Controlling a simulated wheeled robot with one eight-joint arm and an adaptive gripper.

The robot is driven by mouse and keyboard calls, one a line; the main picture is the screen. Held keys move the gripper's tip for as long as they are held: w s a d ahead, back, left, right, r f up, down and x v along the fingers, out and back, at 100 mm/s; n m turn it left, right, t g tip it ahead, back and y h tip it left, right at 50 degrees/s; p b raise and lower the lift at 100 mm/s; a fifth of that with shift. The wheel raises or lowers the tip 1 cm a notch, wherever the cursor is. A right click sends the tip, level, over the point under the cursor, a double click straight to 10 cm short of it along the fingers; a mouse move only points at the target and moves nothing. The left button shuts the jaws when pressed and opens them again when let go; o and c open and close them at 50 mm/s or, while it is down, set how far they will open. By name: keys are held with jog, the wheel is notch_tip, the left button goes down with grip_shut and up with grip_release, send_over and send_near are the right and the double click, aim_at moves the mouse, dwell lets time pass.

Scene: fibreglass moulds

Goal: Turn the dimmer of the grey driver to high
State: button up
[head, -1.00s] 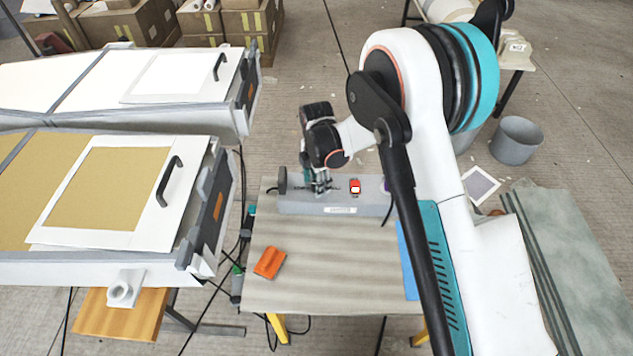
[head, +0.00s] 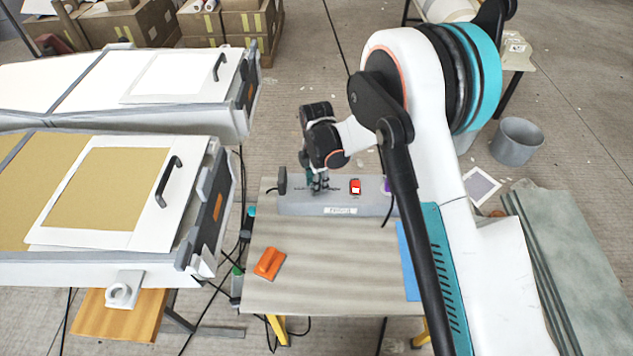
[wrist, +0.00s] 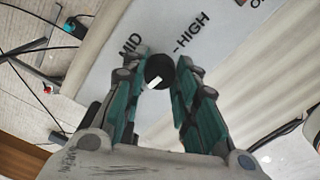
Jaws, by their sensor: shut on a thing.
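The grey driver (head: 300,207) is a long grey box at the back of the bench, with a red switch (head: 355,187) on its top. In the wrist view its grey top face (wrist: 215,30) carries the printed words MID and HIGH. The round black dimmer knob (wrist: 158,68) has a white mark on its near side, turned toward my palm. My gripper (wrist: 158,75) has its two teal fingers on either side of the knob, shut on it. In the head view my gripper (head: 319,186) reaches down onto the driver; the knob is hidden there.
An orange block (head: 269,263) lies on the bench top (head: 330,270), which is otherwise mostly clear in front of the driver. Moulds (head: 60,266) stand to the left. A black cable hangs from the driver's right part. A grey bucket (head: 516,142) stands on the floor.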

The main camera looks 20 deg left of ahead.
jog(key=m+b, duration=0.1)
jog(key=m, duration=0.3)
jog(key=m+b, duration=0.1)
jog(key=m, duration=0.3)
jog(key=shift+m, duration=0.4)
jog(key=m+b, duration=0.1)
jog(key=m, duration=0.3)
jog(key=shift+m, duration=0.3)
jog(key=m, duration=0.3)
jog(key=shift+m, duration=0.3)
jog(key=m+b, duration=0.1)
jog(key=m, duration=0.3)
jog(key=shift+m, duration=0.3)
jog(key=m, duration=0.9)
jog(key=shift+m+b, duration=0.35)
jog(key=shift+m, duration=1.55)
